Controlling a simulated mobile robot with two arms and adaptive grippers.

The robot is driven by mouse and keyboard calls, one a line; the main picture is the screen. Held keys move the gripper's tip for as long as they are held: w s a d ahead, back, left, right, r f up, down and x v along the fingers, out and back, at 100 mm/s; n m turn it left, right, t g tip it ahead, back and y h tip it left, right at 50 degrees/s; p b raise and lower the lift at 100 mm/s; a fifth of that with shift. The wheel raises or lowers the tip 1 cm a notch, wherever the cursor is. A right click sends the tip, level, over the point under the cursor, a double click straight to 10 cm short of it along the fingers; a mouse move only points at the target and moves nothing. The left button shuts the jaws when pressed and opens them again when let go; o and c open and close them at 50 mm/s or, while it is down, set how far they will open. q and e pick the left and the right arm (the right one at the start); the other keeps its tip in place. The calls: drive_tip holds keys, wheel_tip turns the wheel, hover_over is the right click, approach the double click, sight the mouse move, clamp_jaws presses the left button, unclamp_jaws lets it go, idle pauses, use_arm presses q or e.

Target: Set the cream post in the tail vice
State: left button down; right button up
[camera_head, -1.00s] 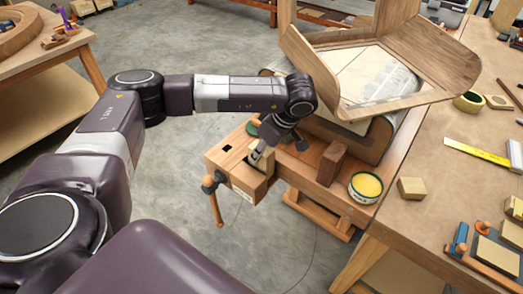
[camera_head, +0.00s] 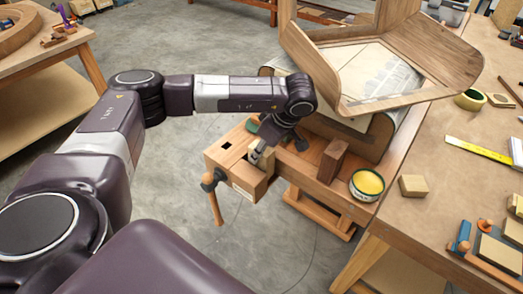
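The tail vice (camera_head: 236,178) is the wooden block at the near end of the small bench, with a dark screw and a wooden handle on its left side. The cream post (camera_head: 255,160) stands at the vice, partly covered by my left gripper (camera_head: 261,152). My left arm comes in from the left and points down at the vice. The gripper's fingers are at the post, but they are small and partly hidden, so their grip is unclear. My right gripper is out of view.
A dark brown wooden block (camera_head: 332,160) and an open tin with yellow contents (camera_head: 367,184) stand on the bench. A curved wooden piece (camera_head: 400,60) rises behind. The workbench at right holds a small wood block (camera_head: 413,186) and a yellow rule (camera_head: 478,149).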

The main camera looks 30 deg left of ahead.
use_arm(q)
drive_tip(key=shift+f, duration=0.15)
idle(0.4)
drive_tip(key=c, duration=1.4)
unclamp_jaws()
drive_tip(key=shift+o, duration=0.4)
drive_tip(key=o, duration=0.4)
drive_tip(key=shift+c, duration=0.2)
drive_tip(key=shift+r+p, duration=2.25)
drive_tip(key=shift+r, duration=1.8)
drive_tip(key=shift+f, duration=0.1)
